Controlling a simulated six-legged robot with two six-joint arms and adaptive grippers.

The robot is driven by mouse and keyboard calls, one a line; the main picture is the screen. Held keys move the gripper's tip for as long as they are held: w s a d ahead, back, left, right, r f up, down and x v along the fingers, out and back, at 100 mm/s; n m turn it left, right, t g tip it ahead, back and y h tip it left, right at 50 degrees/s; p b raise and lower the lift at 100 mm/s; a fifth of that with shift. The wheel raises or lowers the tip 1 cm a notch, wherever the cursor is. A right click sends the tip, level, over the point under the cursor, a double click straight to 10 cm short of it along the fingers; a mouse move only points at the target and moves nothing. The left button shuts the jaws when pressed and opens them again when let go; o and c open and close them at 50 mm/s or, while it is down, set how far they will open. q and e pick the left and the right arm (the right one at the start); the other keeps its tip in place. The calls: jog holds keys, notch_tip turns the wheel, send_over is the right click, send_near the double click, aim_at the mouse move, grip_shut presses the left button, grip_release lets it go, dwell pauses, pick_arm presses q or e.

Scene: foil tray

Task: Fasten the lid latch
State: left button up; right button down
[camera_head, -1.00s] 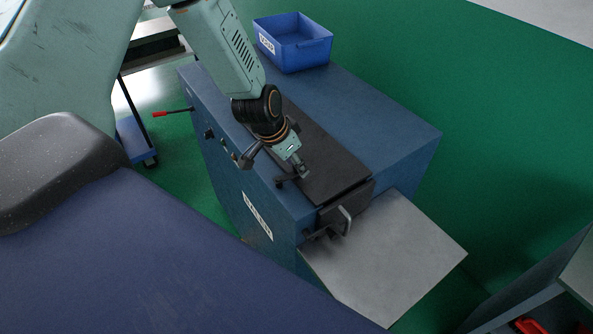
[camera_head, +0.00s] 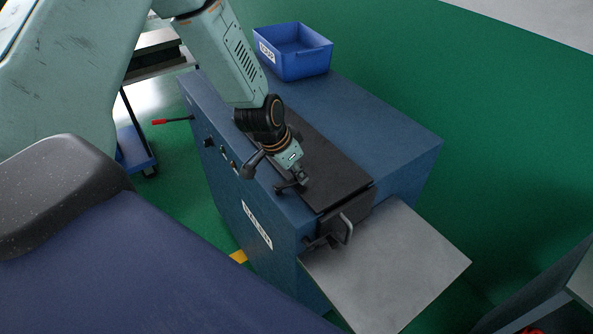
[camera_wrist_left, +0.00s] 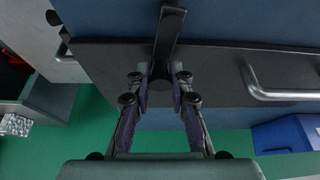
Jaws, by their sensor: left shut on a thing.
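The lid (camera_head: 335,172) is a long dark panel lying flat along the top of a blue machine (camera_head: 400,135). A black lid latch (camera_head: 283,188) stands at the lid's near-left edge. My left gripper (camera_head: 300,181) reaches down to it from above. In the left wrist view, my left gripper (camera_wrist_left: 160,82) is shut on the latch (camera_wrist_left: 170,33), with one finger on each side of its dark stem. The latch arm extends beyond the fingers across the lid's edge onto the blue top. Part of the latch is hidden by the fingers. My right gripper is not in view.
A silver bar handle (camera_wrist_left: 285,94) lies right of the latch in the left wrist view. A blue bin (camera_head: 292,60) stands on the machine's far end. A grey plate (camera_head: 400,265) juts from the near end, beside another handle (camera_head: 346,229). A red-tipped lever (camera_head: 170,121) sticks out left.

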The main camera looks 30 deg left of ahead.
pick_arm(q)
grip_shut()
jog(key=shift+a+r+n+p, duration=0.1)
jog(key=shift+n+p, duration=0.2)
jog(key=shift+p, duration=0.4)
jog(key=shift+w+a+n+y+p, duration=0.15)
jog(key=shift+a+n+y+p, duration=0.25)
jog(key=shift+p, duration=0.45)
jog(key=shift+d, duration=0.2)
jog(key=shift+o, duration=1.2)
grip_release()
jog(key=o, duration=0.4)
jog(key=shift+a+f, duration=0.1)
jog(key=shift+f, duration=0.1)
jog(key=shift+r, duration=0.15)
